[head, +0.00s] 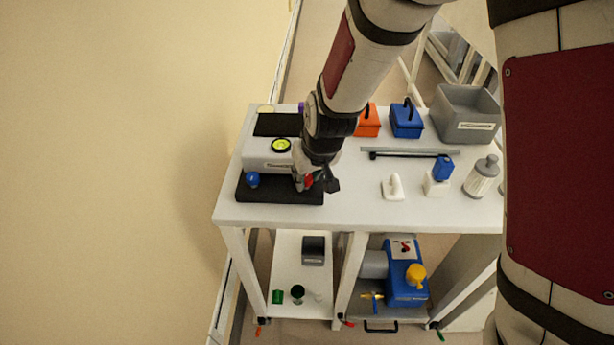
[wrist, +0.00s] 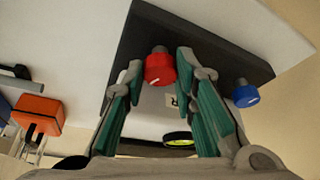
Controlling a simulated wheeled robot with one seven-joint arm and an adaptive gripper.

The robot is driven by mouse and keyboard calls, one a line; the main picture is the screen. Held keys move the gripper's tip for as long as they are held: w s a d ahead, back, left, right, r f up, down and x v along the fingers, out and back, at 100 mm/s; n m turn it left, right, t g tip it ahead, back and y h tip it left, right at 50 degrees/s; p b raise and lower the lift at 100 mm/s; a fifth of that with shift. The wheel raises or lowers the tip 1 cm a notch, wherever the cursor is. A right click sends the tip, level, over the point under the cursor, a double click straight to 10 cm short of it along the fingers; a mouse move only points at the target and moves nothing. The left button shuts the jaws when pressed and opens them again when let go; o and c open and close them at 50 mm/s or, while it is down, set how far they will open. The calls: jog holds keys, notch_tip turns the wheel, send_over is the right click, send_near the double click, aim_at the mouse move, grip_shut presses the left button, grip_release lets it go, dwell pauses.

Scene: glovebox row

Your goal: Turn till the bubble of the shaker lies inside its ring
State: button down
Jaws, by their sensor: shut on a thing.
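The shaker (head: 258,160) is a pale box on a black base (head: 285,196) at the left of the white table. Its round level (head: 281,145), yellow-green in a black rim, is on top; the bubble is too small to make out. In the wrist view the level (wrist: 178,139) is partly hidden by a finger. The red knob (wrist: 159,69) is between the fingertips of my gripper (wrist: 160,72), which is shut on it. The blue knob (head: 252,180) is free, left of my gripper in the head view; it also shows in the wrist view (wrist: 246,95).
A black pad (head: 277,125) lies behind the shaker. Orange (head: 368,122) and blue (head: 407,120) boxes and a grey bin (head: 466,113) stand at the back. A white piece (head: 392,187) and a capped bottle (head: 483,176) stand right. The table's front middle is clear.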

jog(key=shift+w+n+b, duration=0.1)
jog(key=shift+n+b, duration=0.4)
jog(key=shift+b, duration=0.15)
jog(key=shift+r, duration=0.1)
jog(key=c, duration=1.3)
grip_release()
jog(key=v, duration=1.2)
jog(key=shift+d, duration=0.25)
jog(key=s+d+r+m+h, duration=0.1)
jog(key=s+d+r, duration=0.3)
jog(key=s+d, duration=0.4)
jog(key=s+d+r+m+h, duration=0.1)
jog(key=s+d+r+m, duration=0.3)
jog(key=s+d, duration=0.5)
jog(key=shift+s+r+m+t, duration=0.3)
jog(key=shift+s+r+t, duration=0.15)
jog(key=shift+s, duration=0.6)
